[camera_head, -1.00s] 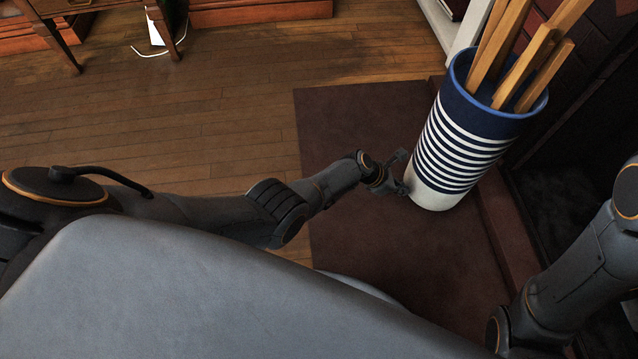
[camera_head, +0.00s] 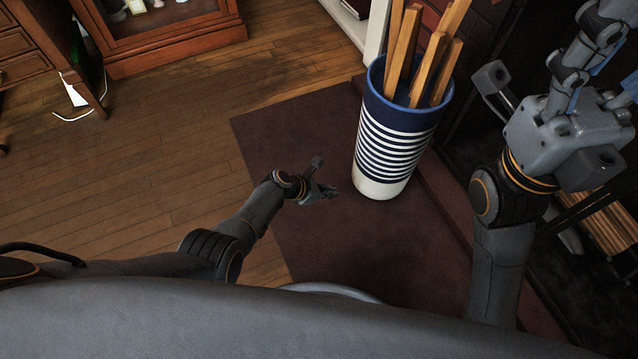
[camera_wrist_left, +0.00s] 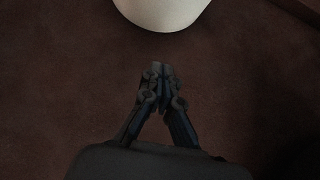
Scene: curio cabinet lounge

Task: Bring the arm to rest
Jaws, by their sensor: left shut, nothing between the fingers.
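My left arm comes in from the left in the head view. Its left gripper (camera_head: 328,191) hangs above the dark red mat, just left of the base of a striped bin. In the left wrist view the left gripper (camera_wrist_left: 158,72) has its fingertips together, with nothing held. The bin's white base is just beyond the fingertips there, with a gap. My right arm rises at the right of the head view. Its right gripper (camera_head: 585,85) is up at the upper right, partly cut by the edge, and its finger opening is unclear.
The blue-and-white striped bin (camera_head: 393,140) stands upright with several wooden sticks (camera_head: 425,55) in it. The dark red mat (camera_head: 330,245) lies under it. A wooden cabinet (camera_head: 165,45) and a desk (camera_head: 35,55) stand at the back left. The wooden floor (camera_head: 170,150) is clear.

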